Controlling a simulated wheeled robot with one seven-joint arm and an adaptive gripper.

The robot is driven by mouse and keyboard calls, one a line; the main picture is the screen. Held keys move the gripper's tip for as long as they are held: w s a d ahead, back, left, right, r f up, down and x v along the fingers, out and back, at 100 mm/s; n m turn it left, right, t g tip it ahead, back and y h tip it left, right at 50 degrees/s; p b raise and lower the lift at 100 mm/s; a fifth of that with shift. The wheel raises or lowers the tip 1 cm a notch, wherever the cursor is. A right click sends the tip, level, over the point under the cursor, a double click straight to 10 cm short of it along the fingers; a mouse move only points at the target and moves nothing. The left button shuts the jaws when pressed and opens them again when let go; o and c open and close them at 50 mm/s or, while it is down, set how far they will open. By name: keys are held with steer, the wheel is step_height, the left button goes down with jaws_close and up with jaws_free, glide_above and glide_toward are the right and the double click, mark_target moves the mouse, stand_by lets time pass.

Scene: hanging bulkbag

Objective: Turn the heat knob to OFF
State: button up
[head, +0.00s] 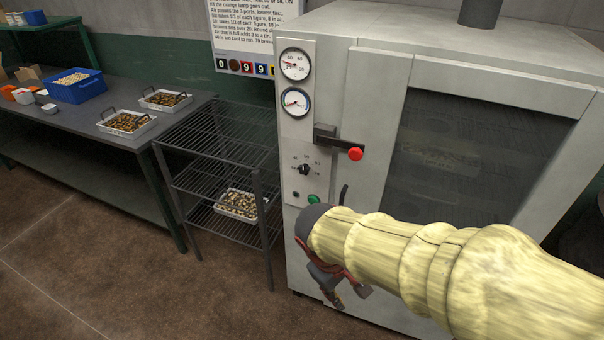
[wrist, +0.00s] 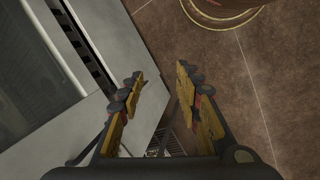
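The heat knob (head: 303,169) is a small black knob on the grey oven's front control panel, with a numbered scale around it. Its exact setting is too small to read. My gripper (head: 335,290) is below and slightly right of the knob, in front of the oven's lower front, and points downward. It is apart from the knob. In the wrist view my gripper (wrist: 158,95) is open, with its yellow-padded fingers apart and nothing between them. The knob does not show clearly in the wrist view.
The oven (head: 365,75) has two dials above the knob, a red-tipped door handle (head: 355,154) to its upper right and a green button (head: 313,200) below. A wire rack (head: 215,150) stands left, beside a table (head: 95,105) with trays. Open floor (head: 120,270) lies at front left.

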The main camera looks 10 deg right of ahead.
steer(key=shift+o, duration=1.3)
steer(key=w+d+f+n+h, duration=0.3)
steer(key=w+f+n+h, duration=0.2)
steer(key=w, duration=0.3)
steer(key=shift+w+d+n+t, duration=0.3)
steer(key=shift+w+d+n, duration=0.1)
steer(key=shift+n, duration=0.2)
steer(key=n+t+h, duration=0.2)
steer(key=n+t, duration=1.1)
steer(key=n, duration=0.1)
glide_toward(303, 172)
steer(key=w, duration=0.2)
steer(key=x, duration=0.2)
steer(key=b+x, duration=0.1)
steer(key=x, duration=0.2)
steer(key=b+x, duration=0.1)
steer(key=x, duration=0.1)
steer(key=shift+s+d, duration=0.1)
steer(key=shift+d, duration=0.45)
steer(key=shift+c, duration=1.4)
steer(key=c, duration=0.8)
steer(key=shift+c, duration=0.4)
